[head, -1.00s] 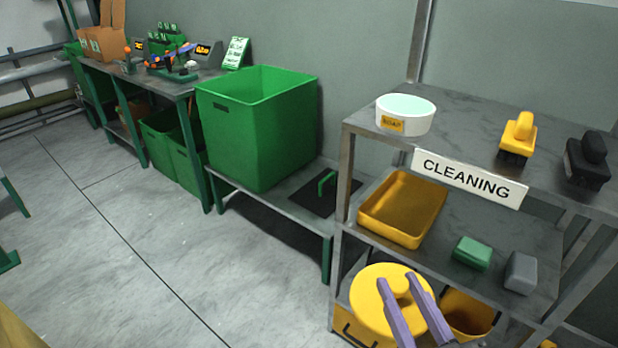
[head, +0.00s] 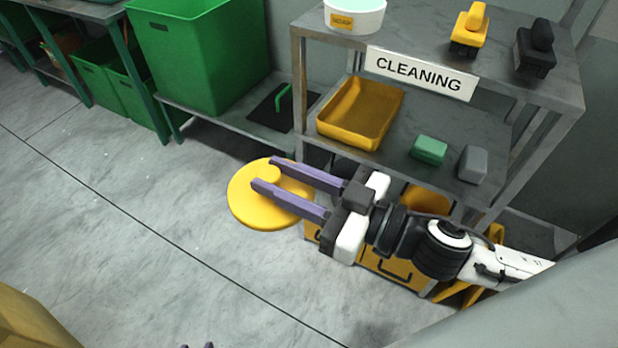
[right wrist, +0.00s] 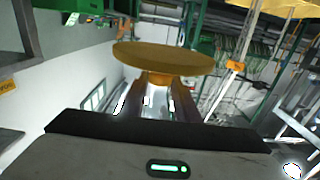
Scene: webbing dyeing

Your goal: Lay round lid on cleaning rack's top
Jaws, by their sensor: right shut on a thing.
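The yellow round lid (head: 250,212) is held by its knob between the purple fingers of my right gripper (head: 264,172). It is off the rack, in front of its left side and below its top, over the floor in the head view. In the right wrist view the lid (right wrist: 165,58) shows nearly edge-on beyond the fingers. The grey cleaning rack's top (head: 420,38) is at the upper right, above the CLEANING sign. Two small purple tips of my left gripper (head: 196,346) show at the bottom edge; the rest is out of frame.
On the rack's top stand a white soap tub (head: 354,18), a yellow brush (head: 469,30) and a black brush (head: 536,50), with bare space between. The shelf below holds a yellow tray (head: 360,112), a green block (head: 429,150) and a grey block (head: 473,164).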

